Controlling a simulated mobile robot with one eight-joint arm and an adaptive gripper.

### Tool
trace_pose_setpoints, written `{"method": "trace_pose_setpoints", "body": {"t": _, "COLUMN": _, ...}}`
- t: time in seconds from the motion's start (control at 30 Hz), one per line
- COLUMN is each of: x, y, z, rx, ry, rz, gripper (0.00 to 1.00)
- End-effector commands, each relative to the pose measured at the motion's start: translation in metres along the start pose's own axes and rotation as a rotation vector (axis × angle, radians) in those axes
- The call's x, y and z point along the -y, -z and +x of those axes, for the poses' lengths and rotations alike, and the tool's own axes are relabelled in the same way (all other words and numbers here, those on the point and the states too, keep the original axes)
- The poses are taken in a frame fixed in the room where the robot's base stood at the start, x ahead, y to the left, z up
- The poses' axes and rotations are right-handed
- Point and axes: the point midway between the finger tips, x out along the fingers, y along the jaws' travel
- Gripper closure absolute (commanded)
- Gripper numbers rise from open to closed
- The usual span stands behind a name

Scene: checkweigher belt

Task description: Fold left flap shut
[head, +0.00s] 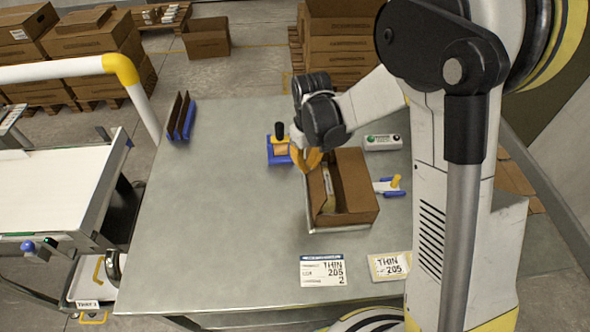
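An open brown cardboard box (352,186) stands on the grey table in a shallow metal holder (340,229), whose front edge shows. The box's left flap (316,194) stands up along its left side; its exact angle is hard to tell. Something pale shows inside the box near that side. My gripper (306,160), with orange-yellow fingers, is at the box's far left corner, close to the far end of the left flap. I cannot tell whether it touches the flap or how far its fingers are apart. My arm reaches in from the right.
A blue stand with a black-handled tool (279,148) is just left of my gripper. A white device (382,142) and a blue-and-yellow tool (389,186) lie right of the box. Two label cards (323,270) lie in front. The table's left half (215,220) is mostly clear.

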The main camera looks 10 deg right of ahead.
Motion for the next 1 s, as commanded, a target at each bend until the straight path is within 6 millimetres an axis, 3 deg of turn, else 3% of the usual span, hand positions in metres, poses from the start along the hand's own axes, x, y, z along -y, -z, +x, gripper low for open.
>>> {"method": "trace_pose_setpoints", "body": {"t": 0.37, "x": -0.002, "y": -0.001, "z": 0.0, "rx": -0.001, "ry": 0.0, "rz": -0.001, "gripper": 1.0}}
{"method": "trace_pose_setpoints", "body": {"t": 0.73, "x": -0.029, "y": -0.016, "z": 0.008, "rx": -0.001, "ry": 0.0, "rz": 0.001, "gripper": 1.0}}
{"method": "trace_pose_setpoints", "body": {"t": 1.0, "x": -0.032, "y": -0.018, "z": 0.008, "rx": -0.002, "ry": 0.0, "rz": -0.002, "gripper": 1.0}}
